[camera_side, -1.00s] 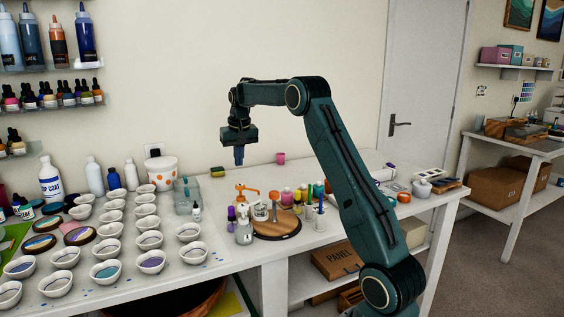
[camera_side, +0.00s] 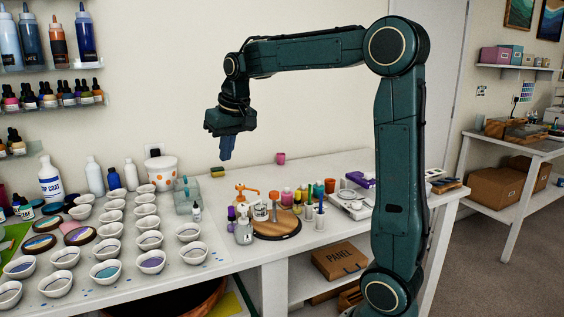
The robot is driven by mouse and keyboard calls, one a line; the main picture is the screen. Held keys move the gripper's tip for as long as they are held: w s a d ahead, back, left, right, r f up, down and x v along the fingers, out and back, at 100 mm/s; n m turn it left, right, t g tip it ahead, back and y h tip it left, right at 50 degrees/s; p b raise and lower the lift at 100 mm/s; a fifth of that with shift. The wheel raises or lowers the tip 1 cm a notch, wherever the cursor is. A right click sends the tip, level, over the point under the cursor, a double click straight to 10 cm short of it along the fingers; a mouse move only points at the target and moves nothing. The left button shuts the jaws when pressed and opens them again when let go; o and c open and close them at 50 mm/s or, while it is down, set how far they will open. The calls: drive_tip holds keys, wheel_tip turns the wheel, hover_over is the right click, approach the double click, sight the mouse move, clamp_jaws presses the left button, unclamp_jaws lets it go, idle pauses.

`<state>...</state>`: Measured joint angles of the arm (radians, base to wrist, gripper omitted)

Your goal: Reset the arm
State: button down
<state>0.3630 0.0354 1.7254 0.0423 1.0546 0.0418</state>
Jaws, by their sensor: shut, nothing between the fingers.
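My gripper (camera_side: 226,156) hangs in the air above the back part of the white worktable, pointing down with a slight tilt. Its fingers are together and hold nothing. My arm stands upright at the right, with its forearm reaching left across the picture.
Below stand rows of white bowls (camera_side: 150,240), a clear container (camera_side: 186,195), a yellow sponge (camera_side: 221,174) and a round wooden board (camera_side: 277,226) with bottles around it. A scale-like white device (camera_side: 350,203) sits near my arm. Shelved bottles (camera_side: 85,38) line the left wall.

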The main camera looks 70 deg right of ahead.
drive_tip(key=s+a+f+n+t, duration=0.1)
drive_tip(key=s+a+f+n, duration=0.1)
drive_tip(key=s+a, duration=0.5)
drive_tip(key=s+a+f+n+t+y, duration=0.1)
drive_tip(key=s+a+f+n, duration=0.2)
drive_tip(key=s+a, duration=0.5)
drive_tip(key=s+f, duration=0.1)
drive_tip(key=s, duration=0.5)
drive_tip(key=shift+a+y, duration=0.25)
drive_tip(key=shift+y, duration=0.05)
